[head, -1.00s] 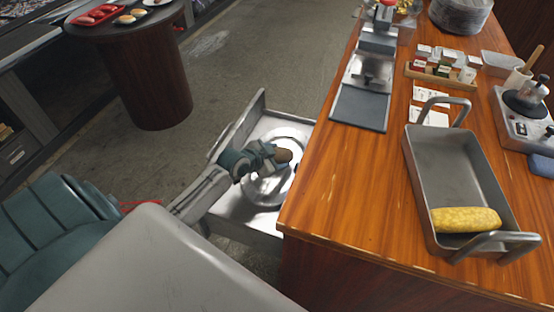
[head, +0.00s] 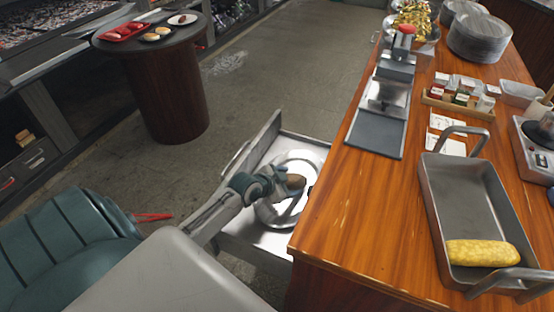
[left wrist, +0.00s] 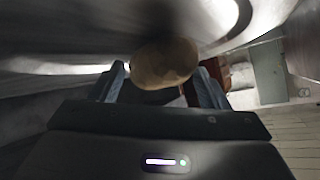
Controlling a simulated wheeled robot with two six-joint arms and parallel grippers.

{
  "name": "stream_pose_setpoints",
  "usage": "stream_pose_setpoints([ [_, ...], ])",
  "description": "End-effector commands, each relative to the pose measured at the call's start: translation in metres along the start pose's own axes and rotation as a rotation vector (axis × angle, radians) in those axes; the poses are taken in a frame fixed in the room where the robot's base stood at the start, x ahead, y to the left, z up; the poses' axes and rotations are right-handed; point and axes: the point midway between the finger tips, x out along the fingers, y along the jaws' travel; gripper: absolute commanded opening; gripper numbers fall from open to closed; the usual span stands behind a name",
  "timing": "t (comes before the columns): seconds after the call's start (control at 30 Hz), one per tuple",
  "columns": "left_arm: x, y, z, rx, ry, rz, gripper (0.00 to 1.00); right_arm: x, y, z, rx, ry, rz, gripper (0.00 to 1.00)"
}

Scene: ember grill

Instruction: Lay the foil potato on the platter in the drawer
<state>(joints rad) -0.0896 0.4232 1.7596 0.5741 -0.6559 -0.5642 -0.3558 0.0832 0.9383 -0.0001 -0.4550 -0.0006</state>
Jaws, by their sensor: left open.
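The potato (head: 296,181) is a brown, faceted lump at the tip of my left gripper (head: 282,183); I cannot make out foil on it. In the left wrist view the potato (left wrist: 165,63) sits between the two spread fingers (left wrist: 163,85), which are open. The round silver platter (head: 304,160) lies in the pulled-out metal drawer (head: 262,143), below the potato and partly hidden by the gripper. I cannot tell whether the potato touches the platter. My right gripper is not in view.
The wooden counter (head: 350,215) stands right beside the drawer. On it are a metal pan (head: 462,200) with a yellow food piece (head: 482,253), a press-like device (head: 385,100) and a condiment tray (head: 455,106). A round table (head: 165,85) stands at the back left.

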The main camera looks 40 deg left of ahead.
Motion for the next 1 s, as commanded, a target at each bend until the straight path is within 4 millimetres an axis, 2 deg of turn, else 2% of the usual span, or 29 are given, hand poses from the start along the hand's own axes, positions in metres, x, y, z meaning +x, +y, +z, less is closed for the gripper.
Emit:
stream_pose_setpoints([
  [0.3,-0.070,-0.001,0.001,0.008,-0.003,0.001,0.69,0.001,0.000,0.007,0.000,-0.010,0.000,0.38],
  [0.5,-0.100,-0.001,0.001,0.004,-0.003,0.001,0.69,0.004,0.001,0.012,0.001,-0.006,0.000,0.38],
  [0.7,-0.111,0.000,0.000,0.001,-0.001,0.002,0.69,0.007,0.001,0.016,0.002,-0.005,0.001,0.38],
  [1.0,-0.112,0.000,0.000,0.000,0.000,0.001,0.69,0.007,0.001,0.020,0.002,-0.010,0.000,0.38],
])
